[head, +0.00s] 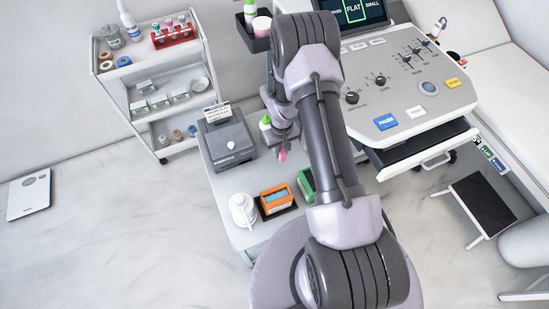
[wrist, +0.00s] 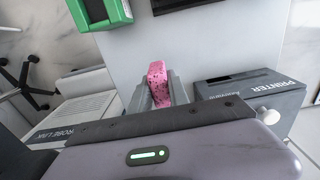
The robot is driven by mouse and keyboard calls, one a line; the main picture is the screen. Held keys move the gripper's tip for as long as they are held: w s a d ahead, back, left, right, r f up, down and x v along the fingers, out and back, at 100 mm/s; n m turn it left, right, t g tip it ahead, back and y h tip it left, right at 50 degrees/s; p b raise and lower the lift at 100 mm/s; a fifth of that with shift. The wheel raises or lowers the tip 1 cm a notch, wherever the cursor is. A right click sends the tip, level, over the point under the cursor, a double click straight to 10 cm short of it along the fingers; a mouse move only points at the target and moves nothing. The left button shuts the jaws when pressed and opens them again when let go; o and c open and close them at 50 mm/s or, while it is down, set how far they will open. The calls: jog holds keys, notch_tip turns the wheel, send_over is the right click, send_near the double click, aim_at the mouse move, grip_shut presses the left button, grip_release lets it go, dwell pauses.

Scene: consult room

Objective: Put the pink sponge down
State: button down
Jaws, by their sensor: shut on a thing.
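The pink speckled sponge (wrist: 158,84) is between the fingers of my gripper (wrist: 161,92) in the wrist view, and the fingers are shut on it. It is held over the pale grey worktop (wrist: 135,40). In the head view the sponge (head: 282,155) shows as a small pink bit below my gripper (head: 282,142), above the worktop (head: 240,180). My arm hides part of the worktop there. I cannot tell how high the sponge is above the surface.
A dark grey printer box (head: 226,140) stands left of my gripper. The control console (head: 420,95) is at right. Bare worktop lies between printer and boxes.

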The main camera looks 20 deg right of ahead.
notch_tip(320, 180, down, 7)
jog(key=shift+s+a+f+b, duration=0.1)
jog(key=shift+s+f+b, duration=0.05)
jog(key=shift+b, duration=0.9)
jog(key=c, duration=1.3)
grip_release()
jog(key=shift+o, duration=0.2)
